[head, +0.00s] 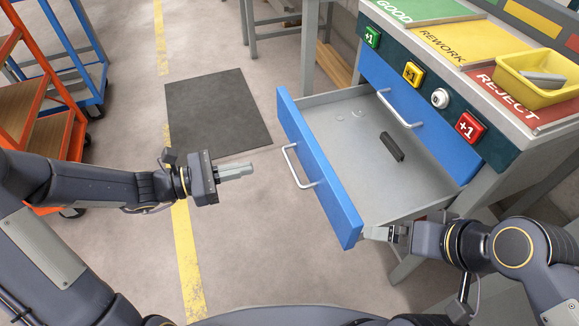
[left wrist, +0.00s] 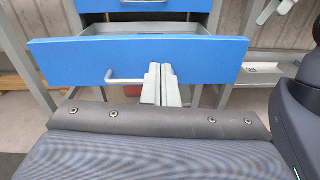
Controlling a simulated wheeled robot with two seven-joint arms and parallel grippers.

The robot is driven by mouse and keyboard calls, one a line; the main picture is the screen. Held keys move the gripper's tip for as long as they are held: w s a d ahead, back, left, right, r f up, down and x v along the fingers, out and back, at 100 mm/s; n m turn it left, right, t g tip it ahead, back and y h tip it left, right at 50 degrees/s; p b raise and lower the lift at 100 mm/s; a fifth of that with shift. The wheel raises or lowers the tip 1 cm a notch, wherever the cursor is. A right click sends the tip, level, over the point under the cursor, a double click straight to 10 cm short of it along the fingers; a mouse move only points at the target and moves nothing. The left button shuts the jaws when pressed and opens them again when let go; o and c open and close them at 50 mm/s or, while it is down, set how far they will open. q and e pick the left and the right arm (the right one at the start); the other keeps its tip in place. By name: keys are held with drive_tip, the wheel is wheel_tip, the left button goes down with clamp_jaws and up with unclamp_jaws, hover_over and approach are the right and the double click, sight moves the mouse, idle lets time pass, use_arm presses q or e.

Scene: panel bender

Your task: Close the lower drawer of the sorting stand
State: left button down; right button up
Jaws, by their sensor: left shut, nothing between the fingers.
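The lower drawer (head: 318,160) of the sorting stand is pulled out, its blue front standing well clear of the frame. Its silver bar handle (head: 296,168) faces my left gripper (head: 250,170). That gripper is shut and empty, a short gap to the left of the drawer front. In the left wrist view its closed fingers (left wrist: 162,72) overlap the blue front (left wrist: 210,58), just right of the handle (left wrist: 122,78). My right gripper (head: 366,233) is at the near end of the drawer front; whether it touches, or is open, I cannot tell.
A dark block (head: 391,147) lies inside the drawer. The upper drawer (head: 425,115) looks shut. A dark mat (head: 217,112) lies on the floor; orange and blue racks stand at left.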

use_arm(q)
wheel_tip(320, 180, down, 2)
drive_tip(key=w+n, duration=0.1)
drive_tip(key=b, duration=0.5)
approach(310, 150)
drive_tip(key=shift+t, duration=0.4)
drive_tip(key=x, duration=0.6)
drive_tip(key=shift+s+d+f, duration=0.15)
drive_tip(key=shift+d, duration=0.25)
use_arm(e)
wheel_tip(310, 150, down, 6)
drive_tip(key=shift+w, duration=0.15)
use_arm(q)
drive_tip(key=shift+d, duration=0.1)
use_arm(e)
drive_tip(key=shift+a, duration=0.1)
